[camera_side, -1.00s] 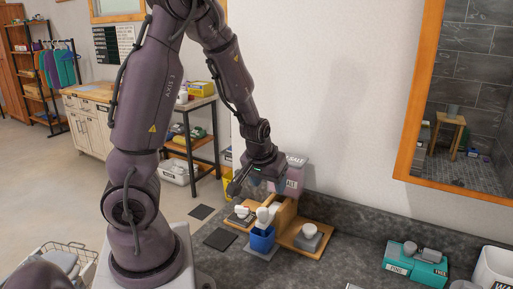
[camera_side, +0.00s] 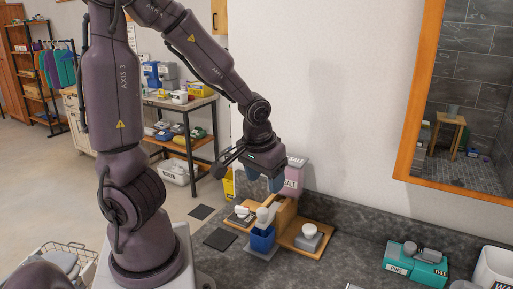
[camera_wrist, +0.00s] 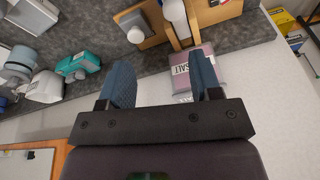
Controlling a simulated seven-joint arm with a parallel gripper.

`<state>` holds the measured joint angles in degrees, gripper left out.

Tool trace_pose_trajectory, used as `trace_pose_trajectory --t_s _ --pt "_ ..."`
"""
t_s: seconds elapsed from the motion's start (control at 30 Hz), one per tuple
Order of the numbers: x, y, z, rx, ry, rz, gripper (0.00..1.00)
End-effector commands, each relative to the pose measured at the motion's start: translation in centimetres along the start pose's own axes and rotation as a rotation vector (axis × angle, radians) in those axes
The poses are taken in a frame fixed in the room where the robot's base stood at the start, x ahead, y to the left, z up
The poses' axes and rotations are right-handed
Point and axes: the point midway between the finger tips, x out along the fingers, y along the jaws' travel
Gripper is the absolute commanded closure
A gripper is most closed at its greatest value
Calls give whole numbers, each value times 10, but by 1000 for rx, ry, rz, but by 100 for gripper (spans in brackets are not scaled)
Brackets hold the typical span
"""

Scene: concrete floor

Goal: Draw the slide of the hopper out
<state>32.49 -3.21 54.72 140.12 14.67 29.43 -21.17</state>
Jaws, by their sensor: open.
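The hopper (camera_side: 286,214) is a wooden block stand with a white rounded part (camera_side: 263,214) at its front and a blue cup (camera_side: 262,239) below that. White knobs on grey blocks stand on boards to its left (camera_side: 242,211) and right (camera_side: 309,230). I cannot tell which part is the slide. My gripper (camera_side: 264,178) is open and empty, pointing down above the hopper and touching none of it. In the wrist view, the blue fingers (camera_wrist: 163,80) are spread apart, with the hopper's wooden part (camera_wrist: 212,12) at the top edge, partly cut off.
A pinkish SALT container (camera_side: 294,176) stands against the wall just behind the hopper, close to my fingers; its label shows in the wrist view (camera_wrist: 181,70). Teal boxes (camera_side: 416,264) and a white bin (camera_side: 494,268) stand at the right. The counter between is clear.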

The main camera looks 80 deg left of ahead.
Motion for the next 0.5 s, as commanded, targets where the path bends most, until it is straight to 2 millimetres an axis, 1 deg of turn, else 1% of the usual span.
trace_pose_trajectory --t_s 0.2,0.4,0.5 --pt "-22 31 20 156 -51 104 42" --pt "-51 53 37 293 -50 193 42" --pt "-68 61 44 351 -31 228 42"
